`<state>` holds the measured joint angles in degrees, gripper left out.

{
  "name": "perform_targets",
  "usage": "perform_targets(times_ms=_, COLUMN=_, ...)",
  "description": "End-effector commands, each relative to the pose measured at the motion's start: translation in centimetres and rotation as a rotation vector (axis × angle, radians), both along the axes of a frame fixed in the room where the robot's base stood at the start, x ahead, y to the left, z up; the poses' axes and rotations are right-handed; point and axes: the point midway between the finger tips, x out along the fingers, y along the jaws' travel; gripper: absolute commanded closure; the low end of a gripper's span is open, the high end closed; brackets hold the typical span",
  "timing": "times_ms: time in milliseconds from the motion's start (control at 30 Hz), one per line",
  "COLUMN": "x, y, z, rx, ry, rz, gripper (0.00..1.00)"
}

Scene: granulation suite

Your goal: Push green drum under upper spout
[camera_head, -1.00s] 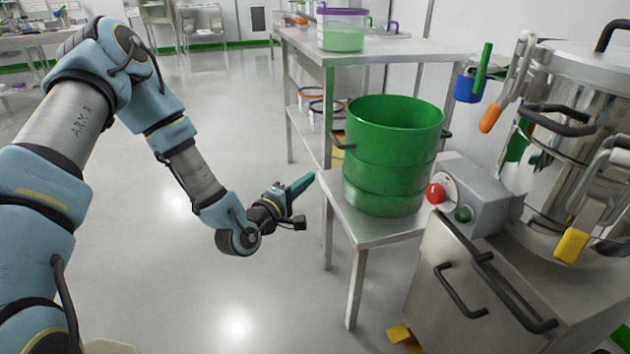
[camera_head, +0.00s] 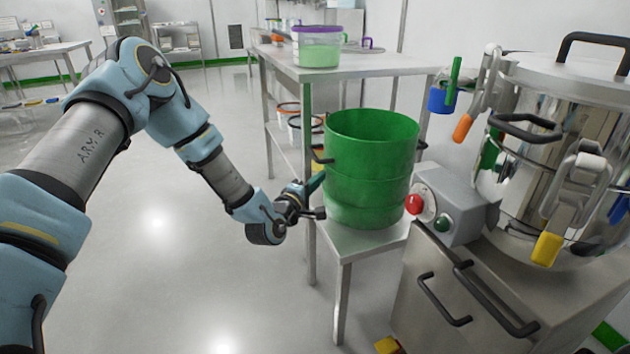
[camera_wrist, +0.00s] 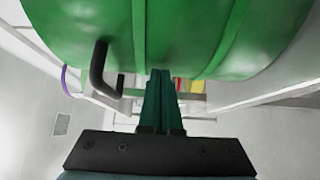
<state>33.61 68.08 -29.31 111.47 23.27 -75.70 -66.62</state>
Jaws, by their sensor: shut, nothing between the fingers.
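The green drum (camera_head: 368,170), open at the top with dark side handles, stands upright on the low front shelf (camera_head: 350,243) of a steel bench. It also fills the top of the wrist view (camera_wrist: 190,35), with one black handle left of the fingers. My gripper (camera_head: 316,184) is shut and empty at the drum's left side. Its green fingers (camera_wrist: 160,88) reach up to the drum wall; whether they touch cannot be told. A blue spout-like fitting (camera_head: 442,98) with a green lever is on the steel vessel's left side, right of and behind the drum.
The steel vessel (camera_head: 545,140) and its control box (camera_head: 455,205), with red and green knobs, stand close right of the drum. A purple-lidded tub (camera_head: 318,47) sits on the upper bench top (camera_head: 345,68). Open floor (camera_head: 150,260) lies left.

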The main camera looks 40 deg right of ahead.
Motion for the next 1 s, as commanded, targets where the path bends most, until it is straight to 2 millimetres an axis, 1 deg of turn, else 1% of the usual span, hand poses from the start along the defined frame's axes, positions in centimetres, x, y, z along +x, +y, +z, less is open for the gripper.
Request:
perform_targets(times_ms=167, x=-0.1, y=-0.2, z=0.0, rx=0.0, ry=0.0, rz=-0.001, gripper=1.0)
perform_targets(times_ms=267, x=-0.8, y=-1.4, z=-0.2, rx=-0.002, ry=0.0, rz=-0.004, gripper=1.0)
perform_targets(times_ms=367, x=-1.9, y=-3.7, z=-0.3, rx=-0.003, ry=0.0, rz=-0.005, gripper=1.0)
perform_targets(times_ms=700, x=-6.4, y=-12.9, z=-0.5, rx=-0.004, ry=0.0, rz=-0.004, gripper=1.0)
perform_targets(times_ms=800, x=-7.5, y=-15.2, z=-0.4, rx=-0.004, ry=-0.001, rz=-0.003, gripper=1.0)
perform_targets(times_ms=900, x=-8.3, y=-16.8, z=-0.3, rx=-0.002, ry=-0.001, rz=-0.002, gripper=1.0)
perform_targets(times_ms=1000, x=-8.6, y=-17.6, z=-0.2, rx=0.0, ry=0.0, rz=-0.002, gripper=1.0)
